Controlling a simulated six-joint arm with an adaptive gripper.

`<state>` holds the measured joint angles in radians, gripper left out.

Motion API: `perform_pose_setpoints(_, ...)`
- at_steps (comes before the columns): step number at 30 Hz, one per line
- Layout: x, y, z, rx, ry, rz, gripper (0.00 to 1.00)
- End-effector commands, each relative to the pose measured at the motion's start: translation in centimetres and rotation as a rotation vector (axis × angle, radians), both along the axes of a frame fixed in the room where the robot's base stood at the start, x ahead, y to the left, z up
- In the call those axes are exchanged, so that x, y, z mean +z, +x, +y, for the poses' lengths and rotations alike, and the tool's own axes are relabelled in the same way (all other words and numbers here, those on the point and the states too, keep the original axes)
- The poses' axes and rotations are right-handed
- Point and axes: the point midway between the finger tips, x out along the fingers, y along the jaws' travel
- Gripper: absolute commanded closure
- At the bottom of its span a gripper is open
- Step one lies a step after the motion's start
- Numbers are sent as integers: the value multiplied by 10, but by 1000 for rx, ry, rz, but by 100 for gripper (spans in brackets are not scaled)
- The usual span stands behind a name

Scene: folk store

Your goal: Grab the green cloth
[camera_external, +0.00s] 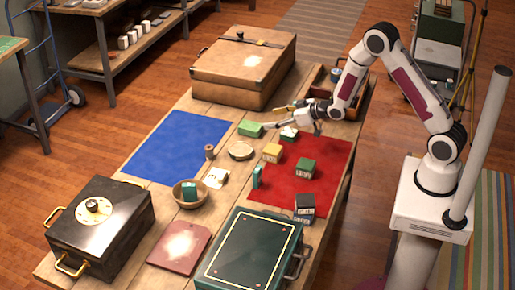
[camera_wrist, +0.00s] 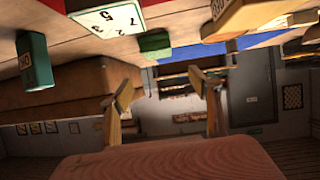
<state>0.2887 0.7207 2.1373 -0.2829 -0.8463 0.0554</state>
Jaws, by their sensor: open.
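A low green piece (camera_external: 250,129) lies on the wooden table between the blue and red mats; I cannot tell whether it is folded cloth or a block. A green piece (camera_wrist: 155,43), probably the same one, shows at the top middle of the wrist view. My gripper (camera_external: 276,117) is just behind and to the right of the green piece in the external view. Its two fingers stand wide apart in the wrist view (camera_wrist: 163,94), with nothing between them.
A brown case (camera_external: 243,68) stands behind the gripper. A green-topped white block (camera_external: 289,133), a yellow block (camera_external: 272,153) and a green block (camera_external: 306,168) are close by. The blue mat (camera_external: 177,145) is mostly bare; a dark chest (camera_external: 100,225) stands front left.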

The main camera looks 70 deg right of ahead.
Motion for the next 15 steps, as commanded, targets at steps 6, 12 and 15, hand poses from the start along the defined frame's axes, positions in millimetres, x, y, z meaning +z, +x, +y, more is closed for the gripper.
perform_pose_setpoints(6, -29, 4, -5, 4, 20, -41, 38)
perform_pose_setpoints(12, -37, 5, -6, 7, 26, -58, 38)
perform_pose_setpoints(15, -37, 5, -6, 7, 27, -60, 38)
